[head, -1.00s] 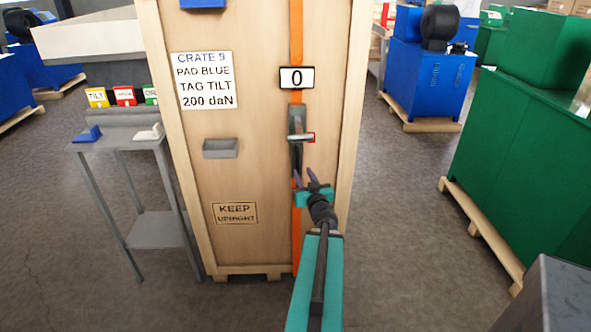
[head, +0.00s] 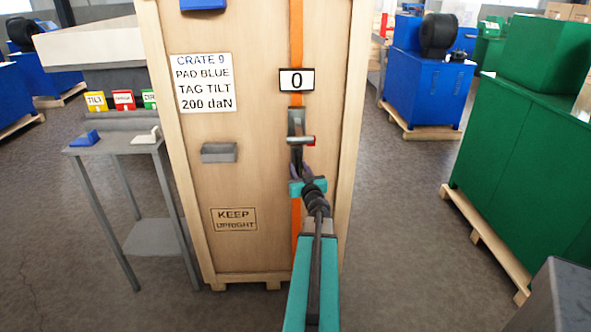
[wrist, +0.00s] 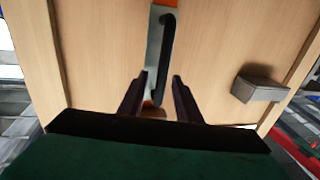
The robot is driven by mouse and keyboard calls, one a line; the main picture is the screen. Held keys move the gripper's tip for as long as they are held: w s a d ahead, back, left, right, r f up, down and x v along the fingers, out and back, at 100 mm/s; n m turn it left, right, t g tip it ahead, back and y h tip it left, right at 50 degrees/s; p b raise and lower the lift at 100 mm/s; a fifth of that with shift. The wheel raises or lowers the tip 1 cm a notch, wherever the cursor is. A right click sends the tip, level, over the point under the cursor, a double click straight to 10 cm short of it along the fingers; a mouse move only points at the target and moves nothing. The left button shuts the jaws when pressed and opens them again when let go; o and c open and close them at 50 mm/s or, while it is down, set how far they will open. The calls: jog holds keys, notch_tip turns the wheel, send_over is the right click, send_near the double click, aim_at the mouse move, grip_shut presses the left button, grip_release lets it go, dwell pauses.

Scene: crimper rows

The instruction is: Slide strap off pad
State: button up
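An orange strap (head: 297,30) runs vertically down the front of the wooden crate (head: 255,180), and a bit shows at the top of the wrist view (wrist: 171,3). A grey tensioner (head: 296,122) with a bar-like handle sits on the strap below a display reading 0. In the wrist view the tensioner (wrist: 155,50) extends down between my fingers. Contact cannot be told. A blue pad (head: 203,4) shows at the crate's top, cut by the frame.
A small grey tray (head: 219,152) is fixed to the crate, left of the strap. A grey stand (head: 110,146) at left holds a blue pad (head: 85,139), a white pad (head: 146,136) and coloured tags (head: 123,100). A green machine (head: 530,145) stands right; the floor between is open.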

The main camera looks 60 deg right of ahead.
jog(key=shift+w+d, duration=0.5)
jog(key=shift+w, duration=0.05)
grip_shut()
